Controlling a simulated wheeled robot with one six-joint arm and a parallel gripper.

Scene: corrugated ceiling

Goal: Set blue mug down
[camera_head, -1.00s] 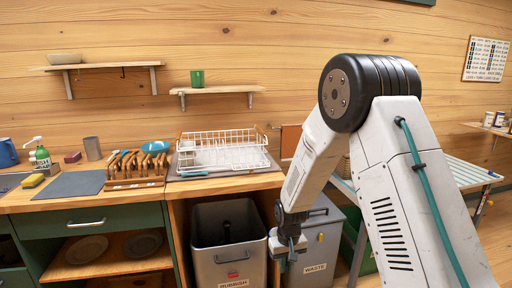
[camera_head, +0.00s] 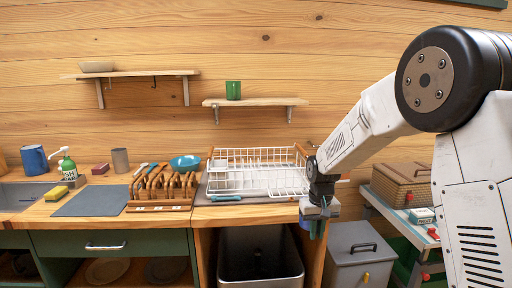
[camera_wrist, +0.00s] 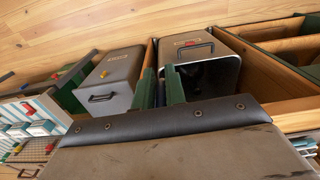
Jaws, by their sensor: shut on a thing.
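My gripper (camera_head: 318,222) points down at the front edge of the counter (camera_head: 245,214), just right of the white wire dish rack. A small patch of blue, the blue mug (camera_head: 304,222), shows at its left side. The rest of the mug is hidden behind the gripper. Another blue mug or jug (camera_head: 34,160) stands at the far left of the counter by the sink.
The dish rack (camera_head: 262,186), a wooden plate holder (camera_head: 158,207) and a grey mat (camera_head: 92,202) occupy the counter. An open bin (camera_head: 260,278) and a lidded waste bin (camera_head: 352,240) stand below. A wicker basket (camera_head: 402,185) is at right. A green cup (camera_head: 233,90) sits on the shelf (camera_head: 256,102).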

